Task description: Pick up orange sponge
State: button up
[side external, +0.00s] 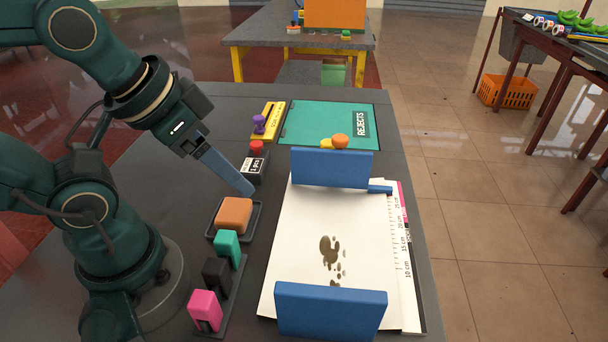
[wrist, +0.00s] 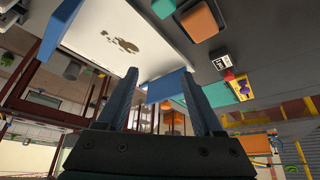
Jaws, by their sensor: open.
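The orange sponge (side external: 234,215) rests in a small dark tray (side external: 211,234) on the grey table, left of the white paper sheet. It also shows in the wrist view (wrist: 198,23) near the top, beyond the fingertips. My gripper (side external: 247,191) hangs above the table in the side view, up and slightly right of the sponge, apart from it. In the wrist view its two blue fingers (wrist: 160,78) are spread with nothing held between them.
Teal, black and pink blocks (side external: 205,308) stand in a rack below the sponge. Blue blocks (side external: 331,168) stand at both ends of the stained paper (side external: 300,230). A black-and-white stamp box (side external: 254,167), red knob and yellow tray (side external: 267,122) lie behind, beside the green REJECTS mat (side external: 320,125).

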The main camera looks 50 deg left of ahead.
jog(key=o, duration=0.5)
jog(key=n+g, duration=0.6)
jog(key=n, duration=0.3)
send_over(234, 207)
notch_tip(234, 207, down, 9)
jog(key=shift+w+r, duration=0.1)
jog(key=shift+f, duration=2.65)
